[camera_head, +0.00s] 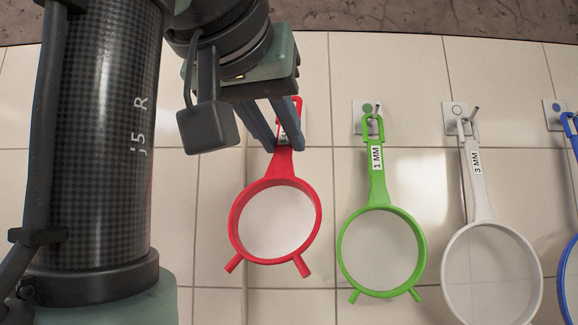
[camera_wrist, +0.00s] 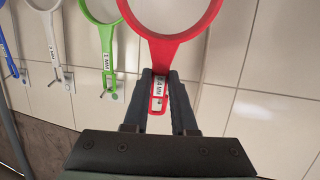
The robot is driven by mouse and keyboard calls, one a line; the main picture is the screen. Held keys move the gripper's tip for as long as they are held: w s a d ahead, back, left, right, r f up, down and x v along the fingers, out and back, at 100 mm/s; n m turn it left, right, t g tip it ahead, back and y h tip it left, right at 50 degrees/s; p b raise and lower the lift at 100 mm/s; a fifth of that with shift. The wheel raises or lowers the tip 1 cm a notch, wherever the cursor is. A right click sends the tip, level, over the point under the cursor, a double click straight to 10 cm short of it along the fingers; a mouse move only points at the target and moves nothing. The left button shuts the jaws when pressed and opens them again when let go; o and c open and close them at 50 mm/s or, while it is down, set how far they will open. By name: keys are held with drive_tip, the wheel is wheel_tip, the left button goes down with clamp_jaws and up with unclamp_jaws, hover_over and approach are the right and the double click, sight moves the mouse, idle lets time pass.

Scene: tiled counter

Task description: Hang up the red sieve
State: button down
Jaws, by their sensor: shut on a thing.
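The red sieve (camera_head: 234,218) is upright in front of the tiled wall, handle up and bowl down. My gripper (camera_head: 285,147) is shut on its handle, just above the bowl. In the wrist view the red sieve (camera_wrist: 178,42) extends away from my gripper (camera_wrist: 160,78), with its labelled handle between the two fingers. A pale hook plate (camera_head: 303,122) shows behind the handle's top end. My fingers partly cover this place, and I cannot tell whether the handle's loop is around a hook.
To the right, a green sieve (camera_head: 378,190), a white sieve (camera_head: 478,190) and a blue sieve (camera_head: 566,275) hang from wall hooks in a row. A brown stone-like surface (camera_head: 400,15) borders the tiles at the top. The tiles below the red sieve are clear.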

drive_tip(key=shift+w+f+p, duration=0.1)
drive_tip(key=shift+w+p, duration=0.45)
drive_tip(key=shift+w, duration=1)
drive_tip(key=shift+w+f, duration=0.5)
drive_tip(key=shift+w, duration=0.05)
drive_tip(key=c, duration=0.6)
unclamp_jaws()
drive_tip(key=shift+c, duration=0.2)
drive_tip(key=b, duration=0.7)
approach(277, 138)
drive_tip(key=shift+s+a+f, duration=0.2)
drive_tip(key=shift+s+f, duration=0.05)
drive_tip(key=shift+f, duration=0.1)
